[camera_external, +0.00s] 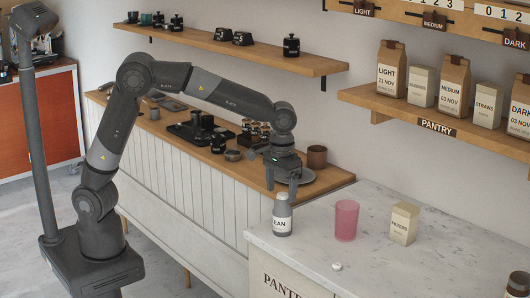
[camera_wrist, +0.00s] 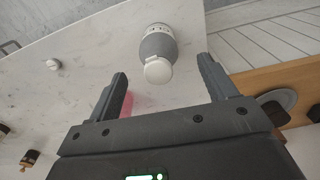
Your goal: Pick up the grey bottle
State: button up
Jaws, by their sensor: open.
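The grey bottle (camera_external: 282,214), with a pale label band reading "EAN" and a light cap, stands upright on the near left corner of the marble counter. In the wrist view the grey bottle (camera_wrist: 157,50) is seen from above, its white cap towards me. It lies beyond my fingertips, in line with the gap between them. My gripper (camera_external: 283,186) points down just above the bottle in the external view. In the wrist view my gripper (camera_wrist: 163,80) has its two fingers spread wide with nothing held.
A pink cup (camera_external: 346,220) stands right of the bottle; in the wrist view it is partly hidden behind a finger. A filters box (camera_external: 404,223) and a small white object (camera_external: 336,266) are on the marble counter (camera_external: 375,262). A grey plate (camera_external: 302,177) lies behind my gripper.

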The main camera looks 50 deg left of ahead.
aim_at(283, 204)
notch_tip(283, 204, down, 6)
jog(key=shift+w+d+r, duration=0.15)
dwell(0.3)
jog(key=c, duration=1.3)
jog(key=shift+o, duration=0.2)
jog(key=shift+r, duration=0.15)
